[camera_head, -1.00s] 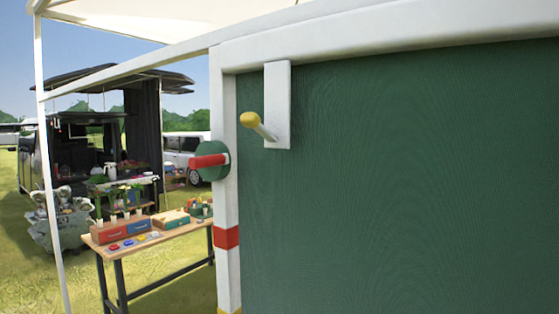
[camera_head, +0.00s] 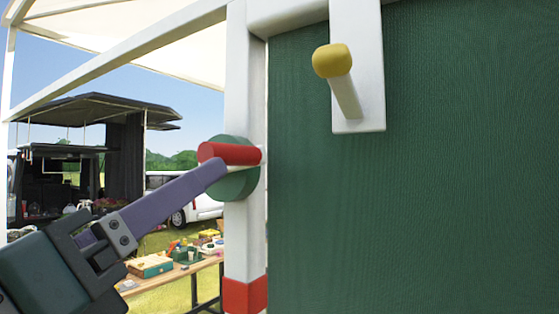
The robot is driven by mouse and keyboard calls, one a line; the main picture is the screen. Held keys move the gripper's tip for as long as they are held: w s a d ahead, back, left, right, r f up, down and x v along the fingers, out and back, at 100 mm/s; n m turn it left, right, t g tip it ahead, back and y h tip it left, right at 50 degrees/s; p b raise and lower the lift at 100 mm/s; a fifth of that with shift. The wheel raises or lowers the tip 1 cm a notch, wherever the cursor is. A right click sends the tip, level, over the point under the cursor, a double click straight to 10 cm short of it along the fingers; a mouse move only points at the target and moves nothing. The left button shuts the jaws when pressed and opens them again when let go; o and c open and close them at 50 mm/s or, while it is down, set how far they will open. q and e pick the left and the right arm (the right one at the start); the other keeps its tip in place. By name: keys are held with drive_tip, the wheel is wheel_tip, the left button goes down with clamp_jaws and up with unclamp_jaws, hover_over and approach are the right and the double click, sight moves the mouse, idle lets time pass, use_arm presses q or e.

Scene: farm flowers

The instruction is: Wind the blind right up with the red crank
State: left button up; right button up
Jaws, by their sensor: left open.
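The red crank handle (camera_head: 230,153) sticks out to the left from a green disc (camera_head: 235,190) on the white post. The blind (camera_head: 420,190) is a large dark green panel that fills the right side and runs past the bottom edge. My left gripper (camera_head: 214,170) comes in from the lower left and is open. Its purple finger ends at the lower edge of the red handle and overlaps it in the picture; I cannot tell whether they touch. The other finger is not distinguishable. My right gripper is not in view.
A yellow-tipped peg (camera_head: 333,62) juts from a white plate (camera_head: 358,115) right of the crank. The white post (camera_head: 242,240) has a red band (camera_head: 244,296). Behind it stand a wooden table (camera_head: 175,278) with small items and a dark van (camera_head: 60,170).

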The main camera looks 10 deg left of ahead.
sight(231, 157)
use_arm(q)
drive_tip(key=p+x, duration=0.3)
drive_tip(key=x, duration=0.4)
drive_tip(key=shift+d+r+p, duration=0.15)
drive_tip(key=shift+r+p, duration=0.1)
drive_tip(key=shift+p, duration=0.1)
drive_tip(key=shift+w, duration=0.55)
drive_tip(key=c, duration=0.4)
clamp_jaws()
